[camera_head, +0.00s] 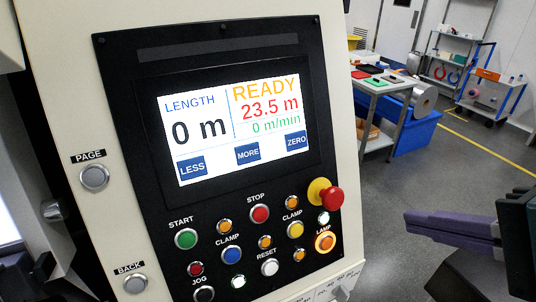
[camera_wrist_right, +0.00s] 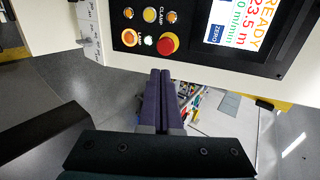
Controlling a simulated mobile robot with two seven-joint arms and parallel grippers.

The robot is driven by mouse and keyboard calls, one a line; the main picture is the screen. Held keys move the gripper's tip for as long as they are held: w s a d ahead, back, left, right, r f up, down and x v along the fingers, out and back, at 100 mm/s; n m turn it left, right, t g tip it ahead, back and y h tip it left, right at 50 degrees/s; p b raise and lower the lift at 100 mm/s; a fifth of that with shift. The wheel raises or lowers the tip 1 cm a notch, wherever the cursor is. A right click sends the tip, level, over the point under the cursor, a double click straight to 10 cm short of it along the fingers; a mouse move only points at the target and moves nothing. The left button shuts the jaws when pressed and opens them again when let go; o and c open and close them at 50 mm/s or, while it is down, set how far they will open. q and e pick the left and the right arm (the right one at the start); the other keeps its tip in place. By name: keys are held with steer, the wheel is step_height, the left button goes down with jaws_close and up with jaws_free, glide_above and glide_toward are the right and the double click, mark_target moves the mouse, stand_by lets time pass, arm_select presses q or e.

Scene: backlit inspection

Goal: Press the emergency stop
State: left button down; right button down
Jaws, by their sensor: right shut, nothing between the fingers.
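The emergency stop is a red mushroom button (camera_head: 333,198) on a yellow base (camera_head: 317,190), at the right edge of the black control panel (camera_head: 130,120). In the right wrist view the red button (camera_wrist_right: 168,44) is just beyond the fingertips. My right gripper (camera_head: 410,224) has purple fingers and comes in from the right in the head view, with a clear gap to the button. In the right wrist view the gripper (camera_wrist_right: 160,75) is shut and empty, its fingers side by side and pointing at the panel's edge. My left gripper is not in view.
A lit screen (camera_head: 235,125) is above several coloured buttons, including a red stop button (camera_head: 260,214) and an orange-ringed lamp button (camera_head: 325,241). Grey floor lies right of the panel.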

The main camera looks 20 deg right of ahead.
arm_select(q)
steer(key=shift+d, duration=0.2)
arm_select(e)
steer(key=shift+d, duration=0.15)
steer(key=p, duration=0.2)
glide_toward(337, 201)
steer(key=x, duration=0.5)
steer(key=shift+f, duration=0.1)
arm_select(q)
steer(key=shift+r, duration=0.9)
arm_select(e)
steer(key=shift+w+f, duration=0.3)
steer(key=shift+w, duration=0.35)
